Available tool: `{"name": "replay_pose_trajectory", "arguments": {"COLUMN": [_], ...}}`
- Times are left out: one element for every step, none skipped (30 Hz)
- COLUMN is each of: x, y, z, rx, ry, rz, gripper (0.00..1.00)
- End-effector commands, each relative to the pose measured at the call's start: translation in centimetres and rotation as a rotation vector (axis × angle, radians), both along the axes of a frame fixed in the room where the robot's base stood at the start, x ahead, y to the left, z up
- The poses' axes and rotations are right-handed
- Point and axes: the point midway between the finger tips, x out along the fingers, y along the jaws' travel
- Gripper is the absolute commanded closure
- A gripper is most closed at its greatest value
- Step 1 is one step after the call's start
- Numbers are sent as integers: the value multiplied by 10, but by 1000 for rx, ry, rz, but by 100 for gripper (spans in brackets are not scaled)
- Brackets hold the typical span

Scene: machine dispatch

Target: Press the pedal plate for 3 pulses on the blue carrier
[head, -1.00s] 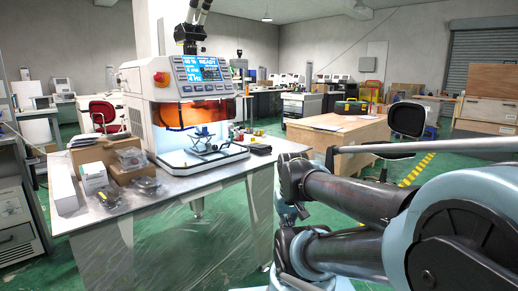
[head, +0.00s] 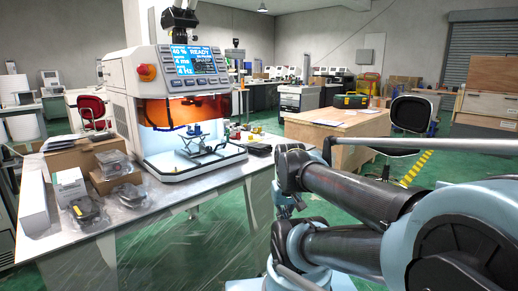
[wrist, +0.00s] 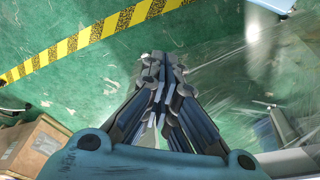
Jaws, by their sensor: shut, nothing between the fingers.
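A white laser-type machine (head: 118,107) with an orange window stands on the metal table, its screen reading READY. A small blue item (head: 197,130), which may be the blue carrier, sits on a small stand inside the machine. I cannot make out a pedal plate in either view. My gripper (wrist: 165,62) is shut and empty in the wrist view, pointing down over the green floor and touching nothing that I can see. It is out of sight in the head view.
The metal table (head: 160,207) holds cardboard boxes and plastic-wrapped parts (head: 86,208) at left. Clear sheeting hangs under its edge. A wooden crate (head: 337,128) and a black chair (head: 411,115) stand behind my arm. Yellow-black tape (wrist: 75,42) crosses the floor.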

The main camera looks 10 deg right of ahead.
Motion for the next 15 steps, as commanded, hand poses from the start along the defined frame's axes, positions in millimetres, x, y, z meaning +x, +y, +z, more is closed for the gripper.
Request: {"name": "replay_pose_trajectory", "arguments": {"x": [-3, -1, 4, 10, 16, 25, 33, 42, 54, 64, 74, 87, 98, 108, 122], "y": [0, -1, -1, -2, -2, -2, -2, -3, -4, -5, -6, -7, -7, -8, -9], "z": [2, 5, 9, 14, 19, 27, 33, 40, 50, 57, 64, 73, 80, 86, 95], "rx": [-2, -4, -8, -13, -17, -25, -32, -40, -49, -58, -67, -78, -86, -93, -106], "ry": [-5, -8, -13, -18, -23, -31, -38, -48, -59, -68, -77, -89, -97, -106, -119], "rz": [3, 5, 10, 15, 21, 32, 41, 49, 61, 69, 79, 92, 101, 110, 123], "gripper": [100, 100, 100, 100, 100, 100, 100, 100, 100, 100, 100, 100, 100, 100, 100]}}
